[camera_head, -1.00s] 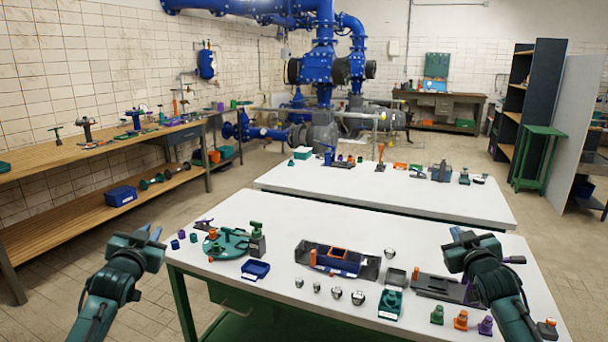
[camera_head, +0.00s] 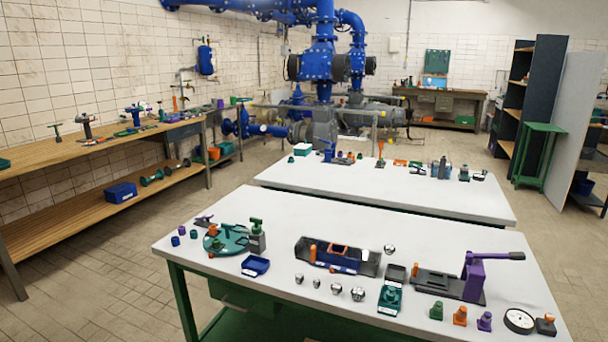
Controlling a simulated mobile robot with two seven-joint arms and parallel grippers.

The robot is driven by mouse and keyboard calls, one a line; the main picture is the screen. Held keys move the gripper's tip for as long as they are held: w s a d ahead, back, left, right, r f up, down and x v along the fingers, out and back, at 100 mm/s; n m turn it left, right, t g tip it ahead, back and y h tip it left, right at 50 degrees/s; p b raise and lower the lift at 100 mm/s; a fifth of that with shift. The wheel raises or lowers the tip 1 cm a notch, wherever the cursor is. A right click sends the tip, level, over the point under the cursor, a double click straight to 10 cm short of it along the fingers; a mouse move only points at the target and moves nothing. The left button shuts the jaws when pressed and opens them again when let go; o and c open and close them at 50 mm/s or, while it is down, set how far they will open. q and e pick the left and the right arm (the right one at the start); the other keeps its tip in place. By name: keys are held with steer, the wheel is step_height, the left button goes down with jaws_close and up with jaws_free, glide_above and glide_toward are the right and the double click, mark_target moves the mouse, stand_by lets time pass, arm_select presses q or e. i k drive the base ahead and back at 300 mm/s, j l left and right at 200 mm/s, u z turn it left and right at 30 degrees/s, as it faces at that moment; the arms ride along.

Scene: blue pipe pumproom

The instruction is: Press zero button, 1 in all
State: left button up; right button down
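No part is plainly marked as a zero button; any lettering is too small to read. At the front right corner of the near white table (camera_head: 190,248), a small dark block (camera_head: 545,327) has an orange top. Beside it lies a round white-faced dial gauge (camera_head: 519,321). A teal device (camera_head: 390,299) with a white label on its front stands near the front edge, right of centre. Neither of my grippers is in view, so nothing shows near these things.
A purple lever tool (camera_head: 478,275) on a dark base has its handle pointing right. Small green, orange and purple pieces stand before it. A black tray (camera_head: 374,264), metal balls and a teal round plate (camera_head: 227,240) are further left. A second white table (camera_head: 380,188) stands behind.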

mark_target(549, 317)
steer(key=z, duration=1.5)
